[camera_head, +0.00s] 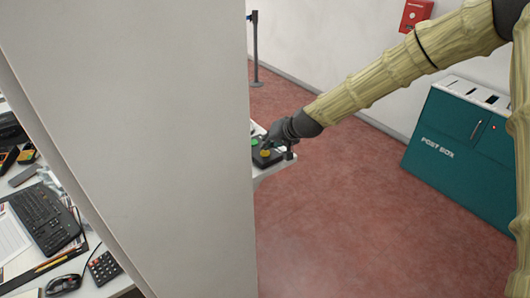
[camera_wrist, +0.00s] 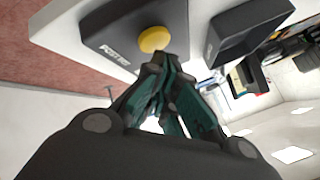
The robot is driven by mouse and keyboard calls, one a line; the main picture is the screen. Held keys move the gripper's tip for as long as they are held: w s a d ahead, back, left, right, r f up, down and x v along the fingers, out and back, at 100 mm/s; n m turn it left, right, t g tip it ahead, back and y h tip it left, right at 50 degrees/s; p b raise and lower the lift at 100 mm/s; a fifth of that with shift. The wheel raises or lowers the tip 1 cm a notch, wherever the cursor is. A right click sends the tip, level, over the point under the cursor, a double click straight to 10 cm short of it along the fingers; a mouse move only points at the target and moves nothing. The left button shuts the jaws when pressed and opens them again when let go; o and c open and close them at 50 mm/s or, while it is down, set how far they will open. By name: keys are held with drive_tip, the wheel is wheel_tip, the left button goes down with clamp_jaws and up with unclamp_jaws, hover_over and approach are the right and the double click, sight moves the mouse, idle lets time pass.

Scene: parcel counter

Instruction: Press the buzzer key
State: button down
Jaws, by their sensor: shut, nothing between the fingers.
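The buzzer key is a round yellow button (camera_wrist: 154,39) on a dark box (camera_wrist: 112,37) with a small white label, in the wrist view. In the head view the yellow button (camera_head: 265,153) shows small on its dark box on a pale ledge, just past the grey panel. My gripper (camera_wrist: 160,60) is shut and empty, with its fingertips right at the button's near edge. I cannot tell whether they touch it. In the head view my gripper (camera_head: 268,143) is over the box, just above the button.
A large grey panel (camera_head: 150,120) blocks the head view's middle left. A desk with a keyboard (camera_head: 47,218) lies left of it. A dark tray (camera_wrist: 245,28) stands beside the box in the wrist view. A green post box (camera_head: 462,140) stands right; red floor is clear.

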drive_tip(key=shift+f, duration=0.45)
drive_tip(key=shift+b, duration=0.3)
drive_tip(key=shift+r, duration=0.1)
drive_tip(key=shift+r+p, duration=0.35)
drive_tip(key=shift+r, duration=0.05)
idle(0.4)
wheel_tip(320, 180, up, 6)
drive_tip(key=p, duration=0.3)
idle(0.4)
idle(0.6)
